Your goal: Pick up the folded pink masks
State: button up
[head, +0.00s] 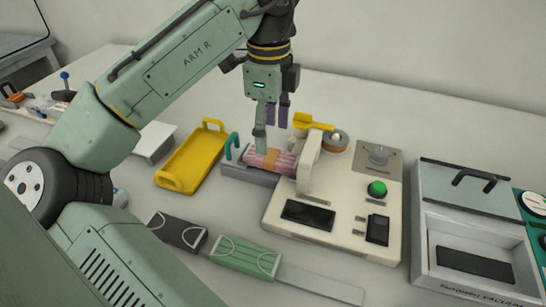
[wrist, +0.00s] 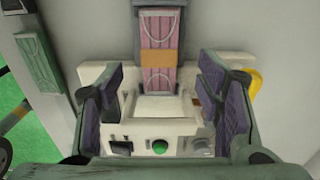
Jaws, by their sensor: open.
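The folded pink masks (head: 258,157) lie as a striped bundle with an orange band around the middle, on a grey holder (head: 240,174) at the left side of a cream machine. In the wrist view the pink masks (wrist: 158,32) show at the top centre, with white loops on them. My gripper (head: 271,128) points down above the bundle, and one finger overlaps it in the head view. In the wrist view my gripper (wrist: 160,105) has its purple-padded fingers wide apart, with nothing between them; the bundle lies beyond the fingertips.
The cream machine (head: 335,235) with a green button (head: 377,188) stands right of the bundle. A yellow tray (head: 193,160) is to the left. A green mask (head: 246,257) and a dark mask (head: 178,230) lie on a strip in front. A grey lidded box (head: 462,205) stands at right.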

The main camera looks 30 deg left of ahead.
aim_at(272, 155)
jog(key=shift+d+f, duration=0.15)
jog(key=shift+f, duration=1.2)
jog(key=shift+d+f, duration=0.1)
jog(key=shift+f, duration=1.25)
jog(key=shift+c, duration=0.5)
jog(key=c, duration=0.9)
jog(key=shift+r, duration=0.1)
jog(key=shift+c, duration=0.2)
